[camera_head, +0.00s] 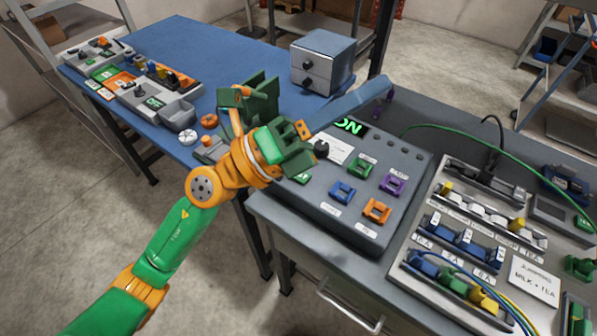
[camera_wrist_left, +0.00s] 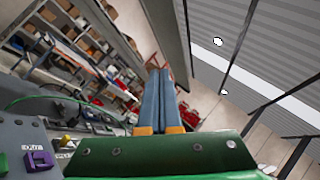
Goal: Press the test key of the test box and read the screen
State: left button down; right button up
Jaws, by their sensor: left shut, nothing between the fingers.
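A small grey box with a dull grey screen (camera_head: 551,208) and a green key or label (camera_head: 584,224) stands at the right edge of the head view; it looks like the test box, cut off by the frame edge. I cannot read anything on its screen. My left gripper (camera_head: 387,83) is shut and empty, its blue fingers together, pointing right above the back of a sloped grey panel. It is well to the left of the small box and not touching it. The shut fingers also show in the left wrist view (camera_wrist_left: 160,72). My right gripper is not in view.
The sloped panel (camera_head: 310,212) has a lit green "ON" display and blue, green, purple and orange parts. Right of it are a rack of connectors (camera_head: 470,235), a "MILK + TEA" card (camera_head: 533,284) and loose cables. A blue table (camera_head: 215,50) with a drawer box (camera_head: 322,60) stands behind.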

pick_arm(q)
jog(key=s+d+f+m+g+y, duration=0.2)
jog(key=d+f+m+g+y, duration=0.25)
jog(key=f+m+y, duration=0.55)
jog(key=w+a+f+t+y, duration=0.2)
jog(key=w+a+t+y, duration=0.4)
jog(key=w+a+y, duration=0.2)
jog(key=w+a, duration=0.2)
jog(key=a, duration=0.2)
jog(key=shift+a+f+m, duration=0.15)
jog(key=shift+f+m, duration=0.05)
jog(key=shift+m, duration=0.2)
jog(key=shift+f, duration=0.1)
notch_tip(320, 180, down, 8)
jog(key=b, duration=0.6)
jog(key=shift+f, duration=0.35)
